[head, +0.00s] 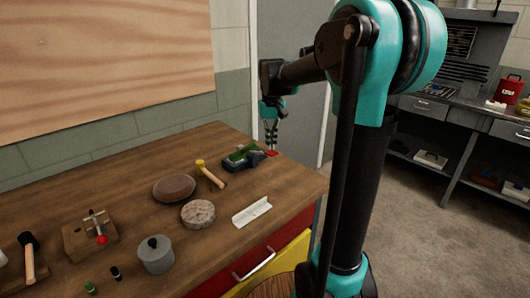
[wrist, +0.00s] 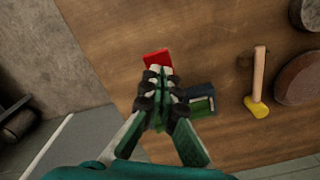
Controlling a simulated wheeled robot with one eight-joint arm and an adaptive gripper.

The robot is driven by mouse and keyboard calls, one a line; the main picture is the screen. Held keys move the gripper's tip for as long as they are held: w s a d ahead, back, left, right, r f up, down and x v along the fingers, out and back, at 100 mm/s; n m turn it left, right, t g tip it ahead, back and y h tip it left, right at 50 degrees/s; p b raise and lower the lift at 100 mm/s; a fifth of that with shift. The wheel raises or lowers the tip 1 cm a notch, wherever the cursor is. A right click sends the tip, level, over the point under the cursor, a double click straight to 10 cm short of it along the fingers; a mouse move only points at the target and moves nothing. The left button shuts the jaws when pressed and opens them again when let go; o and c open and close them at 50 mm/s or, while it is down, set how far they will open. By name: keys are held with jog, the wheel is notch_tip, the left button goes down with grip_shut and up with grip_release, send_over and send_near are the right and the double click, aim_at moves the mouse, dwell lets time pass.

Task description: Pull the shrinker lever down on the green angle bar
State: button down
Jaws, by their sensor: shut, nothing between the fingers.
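The shrinker (head: 238,162) is a dark tool near the far right corner of the wooden workbench. Its red lever end (head: 271,153) sticks out to the right. The green angle bar (head: 241,152) lies at the shrinker's top. In the wrist view the red lever end (wrist: 158,58) shows just beyond my fingertips, and the shrinker body (wrist: 205,88) with some green on it (wrist: 201,105) sits to their right. My gripper (head: 271,143) points down, shut and empty, above or at the red lever end. I cannot tell whether it touches. My fingers (wrist: 160,76) hide most of the lever.
A yellow-headed mallet (head: 210,174) lies left of the shrinker. A brown rounded pad (head: 174,188), a round block (head: 198,214) and a pale angle piece (head: 252,212) lie nearer. The bench's right edge is close to the lever. A grey door (head: 290,40) stands behind.

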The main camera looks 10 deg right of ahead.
aim_at(271, 152)
jog(key=shift+f, duration=3.15)
jog(key=shift+r, duration=5.55)
jog(key=shift+f, duration=2.1)
jog(key=shift+f, duration=0.1)
